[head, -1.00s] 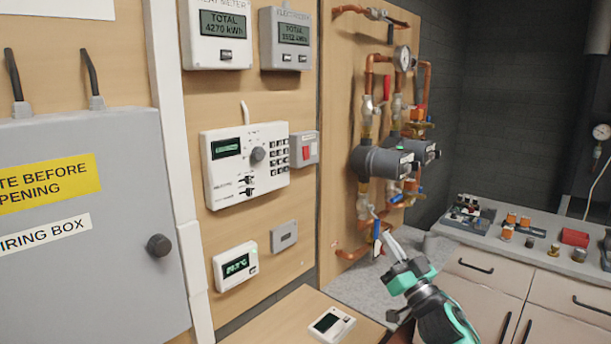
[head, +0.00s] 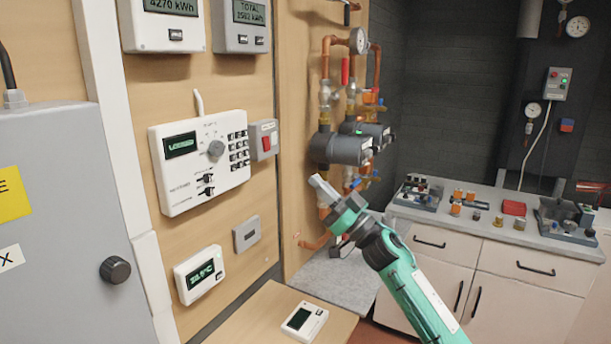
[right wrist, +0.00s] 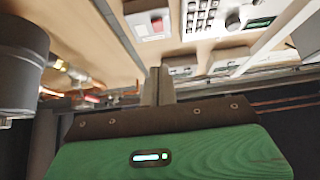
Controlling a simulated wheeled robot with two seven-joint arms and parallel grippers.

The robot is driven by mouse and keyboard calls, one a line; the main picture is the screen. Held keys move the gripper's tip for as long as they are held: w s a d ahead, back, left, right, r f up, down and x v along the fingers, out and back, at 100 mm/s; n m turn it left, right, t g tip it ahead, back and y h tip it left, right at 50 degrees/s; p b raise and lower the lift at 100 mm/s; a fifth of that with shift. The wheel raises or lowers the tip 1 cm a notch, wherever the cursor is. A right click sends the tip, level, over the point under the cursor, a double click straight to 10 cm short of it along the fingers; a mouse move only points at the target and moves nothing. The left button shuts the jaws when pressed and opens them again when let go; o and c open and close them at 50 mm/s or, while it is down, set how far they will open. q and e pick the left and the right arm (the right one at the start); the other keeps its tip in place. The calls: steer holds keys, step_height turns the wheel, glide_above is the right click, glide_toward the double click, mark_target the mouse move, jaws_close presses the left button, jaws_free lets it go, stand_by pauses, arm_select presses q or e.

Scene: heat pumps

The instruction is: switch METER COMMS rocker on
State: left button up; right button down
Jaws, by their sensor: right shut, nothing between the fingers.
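A small grey box with a red rocker (head: 264,140) is on the wooden wall board, just right of the white keypad controller (head: 200,162). Its label is too small to read, so I cannot confirm it says METER COMMS. My right gripper (head: 320,188) is shut and empty, below and right of this box in the head view and apart from it. In the right wrist view, the shut fingers (right wrist: 158,86) point toward the board, with the red rocker box (right wrist: 150,24) near the top edge. My left gripper is not in view.
Copper pipes with dark pumps (head: 342,148) stand behind my right gripper. A grey wiring box (head: 60,220) juts out at left. A handheld display (head: 304,320) lies on the wooden ledge.

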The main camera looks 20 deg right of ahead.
mark_target(268, 147)
steer(key=shift+w+a+f+p+x, duration=0.2)
steer(key=shift+f+p+x, duration=0.25)
steer(key=shift+x, duration=1.45)
steer(key=shift+w+a+f+p+x, duration=0.2)
steer(key=shift+p+x, duration=0.45)
steer(key=shift+x, duration=1.25)
steer(key=shift+w+a+f+p+x, duration=0.2)
steer(key=shift+f+p+x, duration=0.3)
steer(key=shift+x, duration=1.4)
steer(key=shift+r, duration=0.1)
